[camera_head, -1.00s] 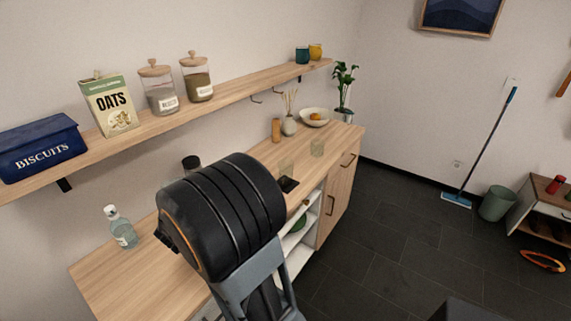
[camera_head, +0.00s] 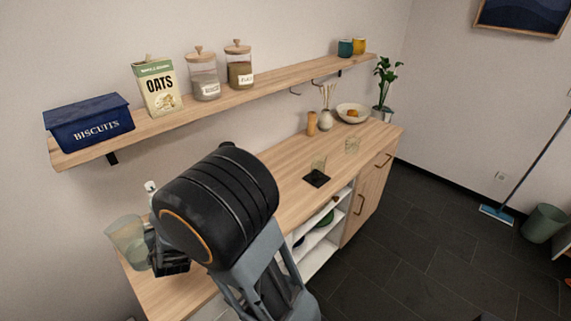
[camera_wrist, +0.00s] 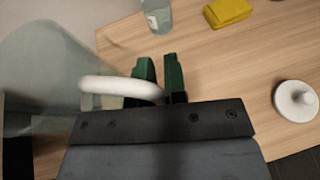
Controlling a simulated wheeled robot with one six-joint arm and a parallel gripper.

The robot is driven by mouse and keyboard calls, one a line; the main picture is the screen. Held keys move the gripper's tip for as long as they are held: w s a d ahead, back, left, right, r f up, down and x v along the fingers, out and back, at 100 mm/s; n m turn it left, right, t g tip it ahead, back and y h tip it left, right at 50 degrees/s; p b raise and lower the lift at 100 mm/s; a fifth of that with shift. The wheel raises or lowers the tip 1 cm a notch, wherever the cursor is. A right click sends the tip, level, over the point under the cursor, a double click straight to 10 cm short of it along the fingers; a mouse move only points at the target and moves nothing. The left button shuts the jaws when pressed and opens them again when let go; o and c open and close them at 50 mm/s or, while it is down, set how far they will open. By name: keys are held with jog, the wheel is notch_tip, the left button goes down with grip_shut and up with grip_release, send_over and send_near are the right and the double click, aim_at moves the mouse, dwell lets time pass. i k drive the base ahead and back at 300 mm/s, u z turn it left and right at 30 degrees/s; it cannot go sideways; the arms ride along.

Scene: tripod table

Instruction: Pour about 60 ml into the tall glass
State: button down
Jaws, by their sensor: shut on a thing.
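A large clear jug (camera_head: 124,238) is at the counter's left end in the head view; its grey-tinted body (camera_wrist: 45,75) fills the left of the wrist view. My gripper (camera_wrist: 158,84) has green fingers shut on the jug's white handle (camera_wrist: 105,86). In the head view my wrist hides part of the jug. I cannot tell its liquid level or its height above the counter. Two clear glasses stand further along the counter: one (camera_head: 319,163) by a black coaster (camera_head: 316,179), another (camera_head: 352,146) behind it. I cannot tell which is taller.
A clear bottle (camera_wrist: 157,14), yellow cloth (camera_wrist: 229,12) and white knobbed lid (camera_wrist: 296,100) are on the counter near my gripper. A vase (camera_head: 326,119), wooden cylinder (camera_head: 311,123) and bowl (camera_head: 353,113) stand at the back. The shelf (camera_head: 215,105) runs above. Counter around the coaster is clear.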

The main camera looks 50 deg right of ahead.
aim_at(319, 159)
jog(key=u, duration=2.4)
jog(key=k, duration=1.5)
jog(key=z, duration=1.55)
